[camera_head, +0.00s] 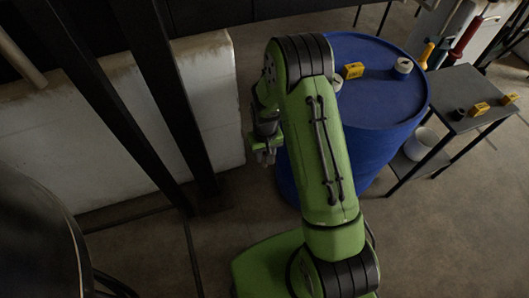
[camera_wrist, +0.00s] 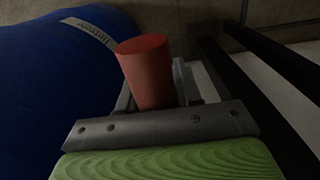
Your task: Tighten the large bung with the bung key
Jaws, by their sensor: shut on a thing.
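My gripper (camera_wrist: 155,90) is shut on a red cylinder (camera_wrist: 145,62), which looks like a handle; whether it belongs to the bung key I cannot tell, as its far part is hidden. In the head view my gripper (camera_head: 265,155) hangs beside the left side of the blue drum (camera_head: 385,110), below its top. A pale round bung with a dark centre (camera_head: 403,67) sits on the drum top at the back right. A second pale round piece (camera_head: 337,82) shows partly behind my arm at the left.
A yellow tag (camera_head: 353,71) stands on the drum top. A dark side table (camera_head: 455,95) at right bears a small black piece (camera_head: 459,114) and yellow tags (camera_head: 480,109). A white bucket (camera_head: 420,143) is beneath. Black posts (camera_head: 165,95) and a pale block (camera_head: 210,90) stand left.

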